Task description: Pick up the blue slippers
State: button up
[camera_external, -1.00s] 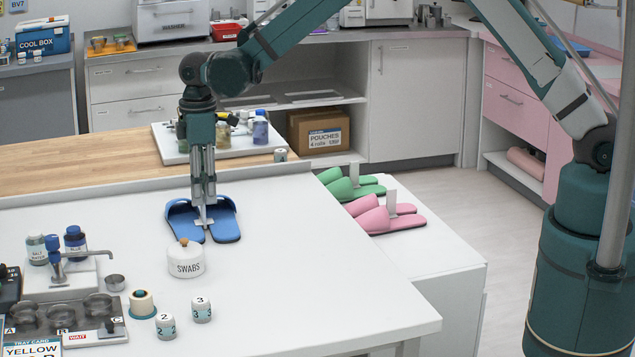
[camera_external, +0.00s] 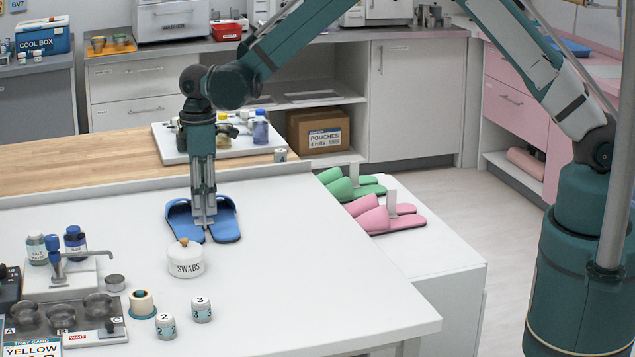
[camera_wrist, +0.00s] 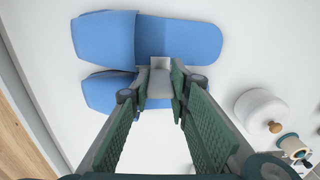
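The pair of blue slippers (camera_external: 222,222) lies side by side on the white table; it also shows in the wrist view (camera_wrist: 185,38). A small pale upright tab (camera_wrist: 160,63) stands between the two slippers. My gripper (camera_external: 204,217) points straight down over the middle of the pair, its fingertips low at the tab. In the wrist view my gripper (camera_wrist: 162,80) has its two fingertips on either side of the tab. I cannot tell whether the fingers press on it. Part of the slippers is hidden behind the fingers.
A white SWABS jar (camera_external: 186,262) stands close in front of the slippers. Numbered jars (camera_external: 202,310) and a metal tray (camera_external: 70,325) sit nearer the front. Pink slippers (camera_external: 375,220) and green slippers (camera_external: 345,188) lie on a lower white surface to the right. The table's right front is clear.

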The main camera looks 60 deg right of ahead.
grip_shut()
jog(key=shift+r, duration=0.1)
jog(key=shift+r, duration=4.9)
